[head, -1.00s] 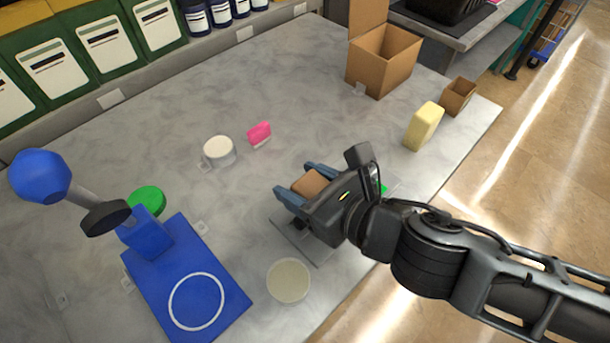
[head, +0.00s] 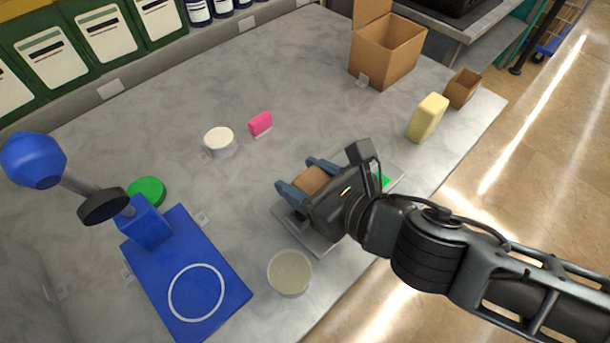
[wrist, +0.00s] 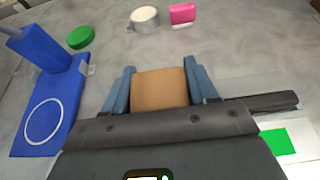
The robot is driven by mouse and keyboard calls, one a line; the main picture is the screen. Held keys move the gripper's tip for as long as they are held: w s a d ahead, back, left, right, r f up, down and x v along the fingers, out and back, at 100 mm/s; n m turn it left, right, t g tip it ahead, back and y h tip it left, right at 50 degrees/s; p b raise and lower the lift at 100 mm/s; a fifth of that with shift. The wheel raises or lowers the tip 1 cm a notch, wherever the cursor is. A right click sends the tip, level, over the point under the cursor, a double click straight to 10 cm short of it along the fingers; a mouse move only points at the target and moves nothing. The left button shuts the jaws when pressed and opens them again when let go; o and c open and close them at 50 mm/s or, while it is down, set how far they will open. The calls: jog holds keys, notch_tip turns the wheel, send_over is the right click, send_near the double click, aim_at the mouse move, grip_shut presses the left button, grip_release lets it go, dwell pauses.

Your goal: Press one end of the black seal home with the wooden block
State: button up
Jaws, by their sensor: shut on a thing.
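My gripper (head: 297,174) is shut on a brown wooden block (head: 313,180), with one blue finger on each side. The block also fills the space between the fingers in the wrist view (wrist: 160,87). The gripper is low over a pale grey plate (head: 322,246) with a green patch (head: 383,181). In the wrist view a dark bar (wrist: 275,102), which looks like the black seal, sticks out to the right of the gripper. The rest of it is hidden behind my gripper. I cannot tell whether the block touches it.
A round pale-topped container (head: 289,273) stands close in front of the plate. A blue press (head: 190,265) is at left, beside a green disc (head: 147,190).

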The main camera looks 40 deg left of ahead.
jog(key=shift+f+b, duration=0.35)
jog(key=shift+f, duration=0.1)
dwell(2.5)
jog(key=shift+r, duration=0.15)
jog(key=shift+r+p, duration=1.65)
jog(key=shift+r, duration=1.3)
